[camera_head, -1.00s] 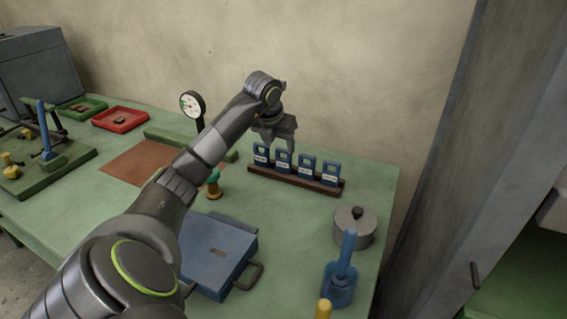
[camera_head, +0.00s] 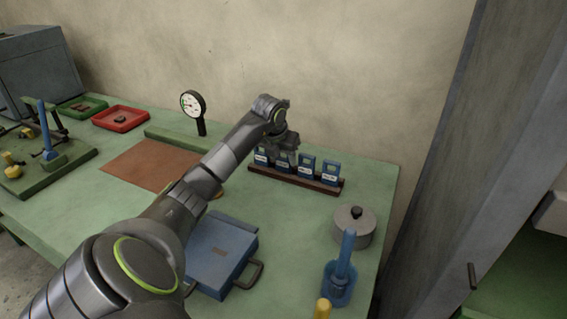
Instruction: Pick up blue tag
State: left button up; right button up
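Several blue tags with white labels stand upright in a row in a dark wooden rack (camera_head: 315,184) at the back right of the table. The rightmost blue tag (camera_head: 330,171) and the one beside it (camera_head: 307,166) show in full. The two to the left, one of them this blue tag (camera_head: 261,158), are partly covered by my gripper. My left gripper (camera_head: 286,156) is low over the second tag from the left, pointing down. Its fingertips are hidden or too small to tell whether they hold a tag. My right gripper does not show.
A blue case (camera_head: 218,258) lies in front of the rack. A grey lidded pot (camera_head: 354,228) and a blue holder (camera_head: 340,285) stand at the right. A dial gauge (camera_head: 194,105), red tray (camera_head: 121,118) and green tray (camera_head: 82,107) are farther left.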

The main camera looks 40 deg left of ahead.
pick_arm(q)
jog(key=shift+c, duration=1.3)
notch_tip(320, 180, up, 10)
jog(key=shift+r+b, duration=0.1)
jog(key=shift+b, duration=0.2)
